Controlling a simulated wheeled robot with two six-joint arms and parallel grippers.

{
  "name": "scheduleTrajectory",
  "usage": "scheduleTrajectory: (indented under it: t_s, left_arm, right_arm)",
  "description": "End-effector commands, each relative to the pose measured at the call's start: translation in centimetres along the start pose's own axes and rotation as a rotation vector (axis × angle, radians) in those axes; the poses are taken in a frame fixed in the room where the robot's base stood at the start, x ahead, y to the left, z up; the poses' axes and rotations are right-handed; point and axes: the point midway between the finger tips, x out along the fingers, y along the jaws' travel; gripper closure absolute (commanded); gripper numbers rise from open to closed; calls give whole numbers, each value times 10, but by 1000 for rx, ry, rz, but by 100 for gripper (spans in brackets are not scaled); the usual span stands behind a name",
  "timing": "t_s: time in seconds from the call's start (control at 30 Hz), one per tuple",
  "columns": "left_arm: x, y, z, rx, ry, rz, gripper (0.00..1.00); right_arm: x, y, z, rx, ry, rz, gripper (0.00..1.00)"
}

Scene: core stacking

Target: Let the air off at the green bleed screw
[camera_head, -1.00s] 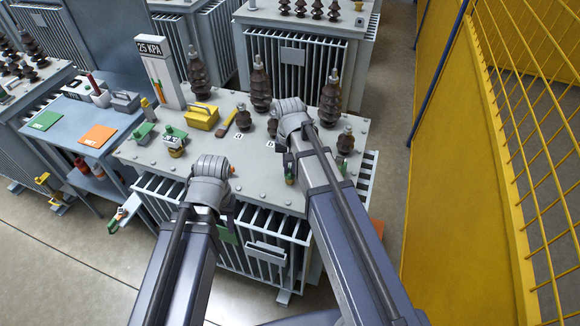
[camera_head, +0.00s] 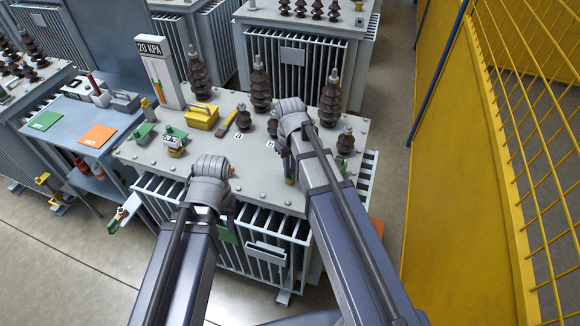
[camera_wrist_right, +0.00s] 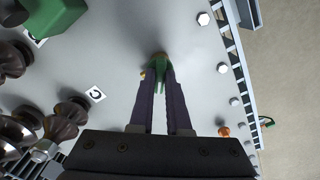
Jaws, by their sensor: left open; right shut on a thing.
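The green bleed screw (camera_wrist_right: 160,64) sits between the fingertips of my right gripper (camera_wrist_right: 160,76) in the right wrist view. The purple fingers are shut on it, above the grey transformer lid. In the head view my right gripper (camera_head: 288,165) is low at the lid's front right, partly behind its own arm, with a brassy bit below it. My left gripper (camera_head: 229,203) is mostly hidden by its wrist at the lid's front edge; it is open and apart from the screw. The gauge post's display (camera_head: 150,49) reads 20 KPA.
Tall brown bushings (camera_head: 261,88) and shorter ones stand on the lid (camera_head: 255,178). A yellow box (camera_head: 202,117) and green-topped fittings (camera_head: 174,137) stand further left. A blue bench (camera_head: 70,128) is at the left. A yellow fence (camera_head: 450,150) closes off the right.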

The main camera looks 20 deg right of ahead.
Motion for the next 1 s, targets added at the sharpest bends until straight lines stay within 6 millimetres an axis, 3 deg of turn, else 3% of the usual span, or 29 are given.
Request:
scheduleTrajectory:
  t_s: [0.6,0.63,0.8,0.9,1.0]
  left_arm:
    - [0,0,0,0,0,0,50]
    - [0,0,0,0,0,0,50]
    - [0,0,0,0,0,0,50]
    - [0,0,0,0,0,0,50]
    - [0,0,0,0,0,0,50]
  right_arm:
    - [0,0,0,-35,0,0,100]
    - [0,0,0,-35,0,0,83]
    - [0,0,0,-34,0,0,64]
    - [0,0,0,-34,0,0,55]
    - [0,0,0,-34,0,0,55]
